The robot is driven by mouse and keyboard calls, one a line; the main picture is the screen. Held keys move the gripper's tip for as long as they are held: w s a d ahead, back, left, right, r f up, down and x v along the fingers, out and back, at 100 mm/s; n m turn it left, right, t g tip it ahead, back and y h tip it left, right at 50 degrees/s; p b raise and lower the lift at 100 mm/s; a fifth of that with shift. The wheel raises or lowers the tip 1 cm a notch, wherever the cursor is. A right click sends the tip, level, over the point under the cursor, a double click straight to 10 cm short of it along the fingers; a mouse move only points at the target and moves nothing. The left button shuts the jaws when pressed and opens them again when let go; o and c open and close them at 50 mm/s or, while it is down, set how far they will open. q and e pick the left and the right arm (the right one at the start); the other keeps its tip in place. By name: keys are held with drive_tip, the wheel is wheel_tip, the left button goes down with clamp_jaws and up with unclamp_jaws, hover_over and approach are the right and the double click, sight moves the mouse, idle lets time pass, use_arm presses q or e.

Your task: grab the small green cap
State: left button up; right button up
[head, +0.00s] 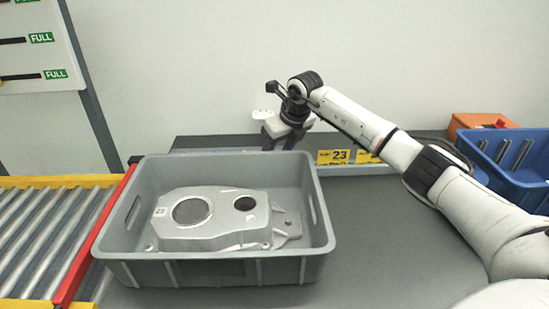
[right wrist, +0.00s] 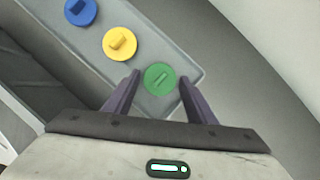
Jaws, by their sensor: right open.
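The small green cap (right wrist: 160,80) is a round disc with a raised bar on top. It lies near the end of a grey tray (right wrist: 182,47) in the right wrist view. My right gripper (right wrist: 158,77) is open, with its two dark fingers on either side of the cap and gaps still showing. Whether the fingertips are level with the cap I cannot tell. In the head view, my right gripper (head: 281,143) points down behind the grey crate, and I cannot make out the cap there. My left gripper is not in view.
A yellow cap (right wrist: 120,43) and a blue cap (right wrist: 80,11) lie in the same tray. The grey crate (head: 216,270) holds an aluminium casting (head: 215,218). A blue bin (head: 515,178) and an orange box (head: 480,122) stand at right. A roller conveyor (head: 45,235) is at left.

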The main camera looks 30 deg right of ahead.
drive_tip(key=c, duration=0.8)
drive_tip(key=shift+r, duration=0.1)
